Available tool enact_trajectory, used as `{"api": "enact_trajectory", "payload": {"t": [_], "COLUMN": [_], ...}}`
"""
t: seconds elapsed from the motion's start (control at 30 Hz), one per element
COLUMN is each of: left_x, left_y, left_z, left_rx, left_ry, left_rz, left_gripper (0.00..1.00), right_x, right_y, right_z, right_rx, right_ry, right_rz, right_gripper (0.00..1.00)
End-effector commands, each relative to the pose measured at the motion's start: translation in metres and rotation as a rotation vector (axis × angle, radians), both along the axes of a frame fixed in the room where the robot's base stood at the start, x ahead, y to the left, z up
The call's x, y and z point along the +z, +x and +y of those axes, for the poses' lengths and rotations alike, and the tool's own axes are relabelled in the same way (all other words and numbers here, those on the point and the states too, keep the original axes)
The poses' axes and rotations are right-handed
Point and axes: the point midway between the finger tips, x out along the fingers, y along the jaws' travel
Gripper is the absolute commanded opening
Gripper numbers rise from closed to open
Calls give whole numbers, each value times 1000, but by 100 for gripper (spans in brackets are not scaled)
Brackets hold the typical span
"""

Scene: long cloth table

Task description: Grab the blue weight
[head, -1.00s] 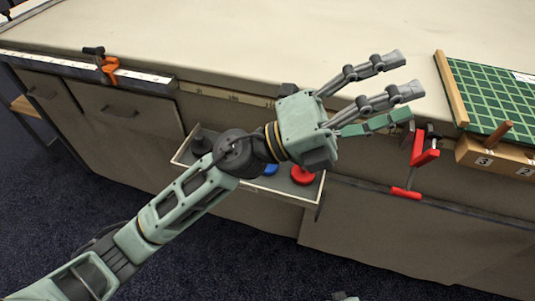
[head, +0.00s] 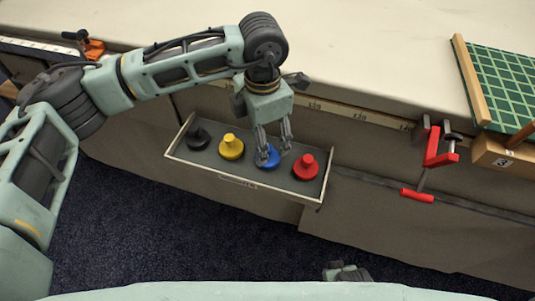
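The blue weight (head: 267,159) sits in an open drawer (head: 181,153) below the table top, between a yellow weight (head: 231,147) and a red weight (head: 306,167). A black weight (head: 197,138) stands at the drawer's left end. My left gripper (head: 272,153) points down over the blue weight, with its fingers spread and partly covering it. I cannot tell whether a finger touches the weight. A small part of my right gripper (head: 346,272) shows at the bottom edge; its fingers are not clear.
The cloth table top (head: 370,45) above the drawer is mostly clear. A red clamp (head: 437,158) hangs on the table edge at right, near a green gridded board (head: 505,85) and a numbered wooden block (head: 495,157). An orange clamp (head: 93,48) is at the far left edge.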

Motion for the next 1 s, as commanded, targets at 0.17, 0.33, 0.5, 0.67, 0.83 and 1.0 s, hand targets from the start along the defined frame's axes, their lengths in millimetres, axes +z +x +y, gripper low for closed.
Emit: {"api": "enact_trajectory", "payload": {"t": [0.17, 0.33, 0.5, 0.67, 0.83, 1.0], "left_x": [-16, -41, -59, -59, -58, -58], "left_y": [0, 0, 1, 1, 1, 1], "left_z": [-3, -8, -7, -7, -7, -7], "left_rx": [-1, 0, -1, -1, -1, -1], "left_ry": [-3, -4, -5, -5, -5, -5], "left_rz": [3, 5, 3, 2, 2, 2], "left_gripper": [62, 62, 62, 62, 50, 35], "right_x": [1, 1, 5, 5, 5, 5], "right_y": [1, 1, 4, 5, 5, 4], "right_z": [0, 0, 0, 0, 0, 0], "right_rx": [0, 0, -1, -1, -1, -1], "right_ry": [-1, -1, 0, 0, -1, -1], "right_rz": [0, 0, -6, -6, -6, -5], "right_gripper": [0, 0, 0, 0, 0, 0]}}
